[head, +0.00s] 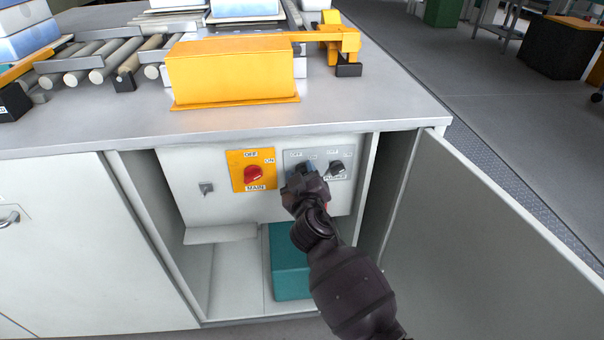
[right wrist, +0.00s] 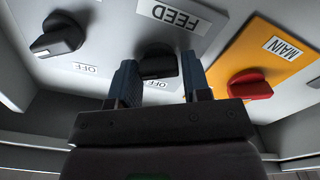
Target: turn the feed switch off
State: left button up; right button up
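The feed switch (right wrist: 158,64) is a black rotary knob on a grey panel, below the upside-down FEED label (right wrist: 175,16) in the right wrist view. My right gripper (right wrist: 160,76) is open, with one blue-grey fingertip on each side of this knob. I see gaps between knob and fingers, but cannot tell the depth between them. Which way the knob points is unclear. In the head view my right gripper (head: 303,170) covers most of the feed switch. My left gripper is not in view.
The red main switch (head: 254,174) on its yellow plate is left of the feed switch; the black pusher knob (head: 337,168) is right. The cabinet door (head: 490,220) stands open at right. A teal box (head: 291,265) sits inside below. The worktop (head: 370,105) overhangs the panel.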

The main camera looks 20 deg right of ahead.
jog(key=c, duration=0.5)
jog(key=shift+n, duration=0.3)
jog(key=n+p, duration=0.1)
jog(key=n, duration=0.2)
jog(key=shift+r, duration=0.1)
pick_arm(q)
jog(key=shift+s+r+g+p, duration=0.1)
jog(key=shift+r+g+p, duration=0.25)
jog(key=shift+p, duration=0.5)
pick_arm(e)
jog(key=n, duration=0.8)
jog(key=shift+a+f, duration=0.1)
jog(key=shift+f, duration=0.15)
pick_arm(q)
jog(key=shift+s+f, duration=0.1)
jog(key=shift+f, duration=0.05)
pick_arm(e)
jog(key=shift+n, duration=0.3)
